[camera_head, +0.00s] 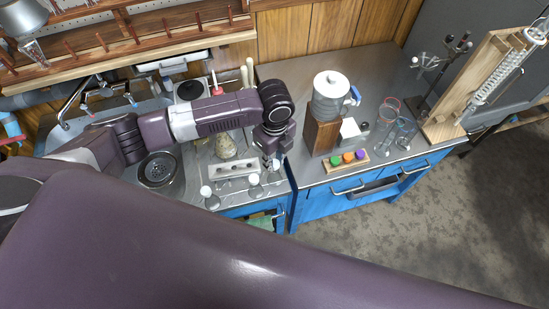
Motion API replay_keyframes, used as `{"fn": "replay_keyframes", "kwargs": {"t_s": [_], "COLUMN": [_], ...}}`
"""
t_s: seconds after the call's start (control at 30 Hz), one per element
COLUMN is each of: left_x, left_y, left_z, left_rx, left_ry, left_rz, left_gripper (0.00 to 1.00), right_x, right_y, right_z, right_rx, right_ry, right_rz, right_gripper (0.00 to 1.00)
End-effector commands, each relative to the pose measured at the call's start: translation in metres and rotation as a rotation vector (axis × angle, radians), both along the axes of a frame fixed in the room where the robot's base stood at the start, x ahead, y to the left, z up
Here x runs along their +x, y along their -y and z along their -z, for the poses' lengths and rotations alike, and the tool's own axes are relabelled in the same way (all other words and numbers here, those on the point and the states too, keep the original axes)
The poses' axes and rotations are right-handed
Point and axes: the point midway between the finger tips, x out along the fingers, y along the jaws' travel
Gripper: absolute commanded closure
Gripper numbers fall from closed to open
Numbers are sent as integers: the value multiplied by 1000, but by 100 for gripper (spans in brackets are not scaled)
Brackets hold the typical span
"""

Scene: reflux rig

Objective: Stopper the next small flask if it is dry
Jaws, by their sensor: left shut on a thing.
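My left gripper (270,152) points down at the right end of the left bench. It is shut on a small pale thing that its fingers mostly hide; I cannot tell whether this is a stopper or a flask neck. A small flask with a white top (210,198) stands at the front of the bench. A second small flask with a white top (254,186) stands to its right, just left of and in front of my gripper. Whether the flasks are dry is too small to tell. A pale block with dark holes (232,169) lies behind them. My right gripper is out of view.
A larger conical flask (225,147) stands behind the block. The right bench carries a wooden stand with a white-lidded jar (331,97), a tray of coloured caps (346,159), glass beakers (398,130) and a condenser board (470,90). A gap separates the benches.

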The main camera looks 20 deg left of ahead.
Motion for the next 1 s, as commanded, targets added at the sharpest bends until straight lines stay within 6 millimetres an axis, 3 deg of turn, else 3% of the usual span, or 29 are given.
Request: {"fn": "replay_keyframes", "kwargs": {"t_s": [1.0], "left_x": [0], "left_y": [0], "left_z": [9], "left_rx": [0], "left_ry": [0], "left_rz": [0], "left_gripper": [90], "right_x": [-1], "right_y": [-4], "right_z": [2], "right_rx": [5], "right_ry": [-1], "right_rz": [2], "right_gripper": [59]}}
